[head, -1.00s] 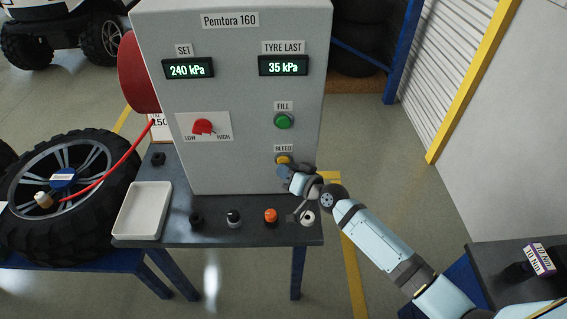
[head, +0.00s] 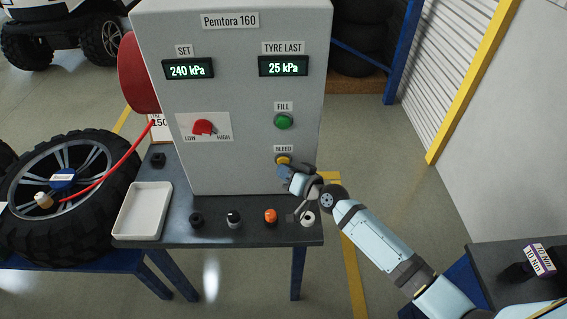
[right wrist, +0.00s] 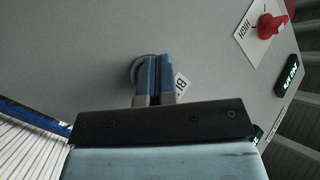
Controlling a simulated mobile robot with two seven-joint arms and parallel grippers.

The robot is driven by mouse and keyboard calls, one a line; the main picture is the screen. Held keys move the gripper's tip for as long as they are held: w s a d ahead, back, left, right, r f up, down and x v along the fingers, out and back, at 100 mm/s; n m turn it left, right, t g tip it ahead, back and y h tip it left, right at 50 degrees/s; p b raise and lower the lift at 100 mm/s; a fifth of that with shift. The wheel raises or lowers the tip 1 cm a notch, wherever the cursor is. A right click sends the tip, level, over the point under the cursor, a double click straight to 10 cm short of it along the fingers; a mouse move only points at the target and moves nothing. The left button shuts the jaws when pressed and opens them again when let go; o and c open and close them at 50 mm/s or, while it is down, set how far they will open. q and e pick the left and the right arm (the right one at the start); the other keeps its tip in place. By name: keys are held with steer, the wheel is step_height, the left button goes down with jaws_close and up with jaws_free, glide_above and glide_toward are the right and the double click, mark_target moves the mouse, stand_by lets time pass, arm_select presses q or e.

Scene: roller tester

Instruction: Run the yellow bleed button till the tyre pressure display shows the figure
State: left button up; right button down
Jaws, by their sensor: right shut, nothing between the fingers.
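The grey tester cabinet (head: 240,100) carries a yellow bleed button (head: 283,160) low on its front, under the BLEED label (head: 283,149). The tyre pressure display (head: 283,66), labelled TYRE LAST, reads 25 kPa. The set display (head: 189,69) reads 240 kPa. My right gripper (head: 284,171) is shut and empty, with its fingertips at the lower edge of the bleed button. In the right wrist view the blue fingers (right wrist: 152,75) hide most of the button, and I cannot tell whether they touch it. My left gripper is out of view.
A green fill button (head: 283,121) sits above the bleed button. A red selector knob (head: 203,127) is at the left. Several small knobs and a white tray (head: 143,211) are on the bench (head: 180,233) below. A red hose runs to the tyre (head: 112,205).

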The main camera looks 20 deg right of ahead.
stand_by(0.8)
steer(key=shift+s+a+p, duration=0.2)
steer(key=shift+s+p, duration=0.15)
steer(key=shift+s, duration=0.5)
steer(key=shift+s+a+p, duration=0.25)
steer(key=shift+s+p, duration=0.1)
steer(key=shift+s, duration=0.45)
steer(key=shift+s+a+p, duration=0.2)
steer(key=shift+s+p, duration=0.15)
steer(key=shift+s, duration=0.45)
steer(key=shift+s+a+p, duration=0.25)
steer(key=shift+s+p, duration=0.1)
steer(key=shift+s, duration=0.45)
